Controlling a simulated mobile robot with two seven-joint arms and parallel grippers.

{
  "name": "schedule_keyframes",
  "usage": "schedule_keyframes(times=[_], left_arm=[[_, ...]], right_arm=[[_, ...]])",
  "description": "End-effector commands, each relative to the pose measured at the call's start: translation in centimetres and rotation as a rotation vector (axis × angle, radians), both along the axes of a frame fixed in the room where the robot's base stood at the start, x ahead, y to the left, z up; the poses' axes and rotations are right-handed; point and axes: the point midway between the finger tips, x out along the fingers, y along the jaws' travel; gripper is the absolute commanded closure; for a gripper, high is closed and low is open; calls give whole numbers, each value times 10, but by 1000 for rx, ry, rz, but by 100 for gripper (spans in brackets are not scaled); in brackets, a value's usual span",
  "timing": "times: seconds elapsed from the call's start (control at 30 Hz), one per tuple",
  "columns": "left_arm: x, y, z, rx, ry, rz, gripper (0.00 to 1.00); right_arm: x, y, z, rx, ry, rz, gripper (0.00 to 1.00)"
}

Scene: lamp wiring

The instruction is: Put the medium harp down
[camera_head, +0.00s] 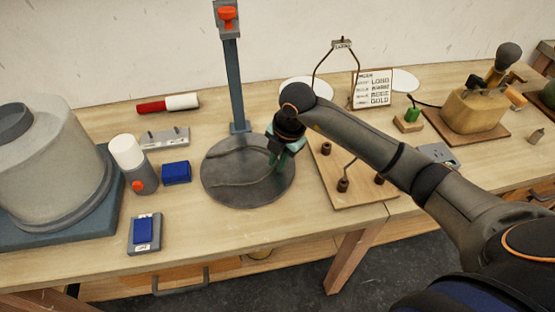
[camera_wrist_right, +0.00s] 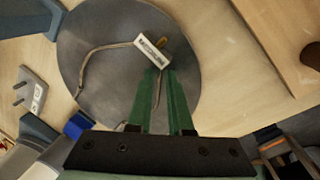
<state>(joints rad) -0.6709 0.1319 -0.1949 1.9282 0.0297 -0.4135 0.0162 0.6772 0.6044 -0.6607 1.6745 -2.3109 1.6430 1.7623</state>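The harp (camera_wrist_right: 81,77), a thin brown wire loop with a white label tag (camera_wrist_right: 152,49), is over the round dark grey disc (camera_head: 225,199). In the head view its wire (camera_head: 240,184) also shows low over the disc; whether it touches the disc I cannot tell. The label is too small to read. My right gripper (camera_wrist_right: 162,74), with green fingers, is nearly closed at the label end, with the wire between its fingers. In the head view the right gripper (camera_head: 279,160) is at the disc's right side. My left gripper is not in view.
A grey-blue post (camera_head: 234,85) rises behind the disc. A wooden board with pegs (camera_head: 345,198) lies to the right. Another wire harp (camera_head: 315,72) stands behind it beside a sign (camera_head: 373,89). Blue blocks (camera_head: 176,173) and a white-topped bottle (camera_head: 128,152) are left. Bare table lies in front.

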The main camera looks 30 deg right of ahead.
Motion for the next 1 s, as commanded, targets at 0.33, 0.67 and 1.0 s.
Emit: schedule_keyframes(times=[0.33, 0.67, 1.0], left_arm=[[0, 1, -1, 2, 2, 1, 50], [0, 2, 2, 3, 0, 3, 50], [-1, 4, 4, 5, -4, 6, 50]], right_arm=[[0, 0, 1, -1, 0, 0, 64], [-6, -4, 39, -2, -6, 0, 64], [-20, -10, 103, 0, -3, 0, 64]])
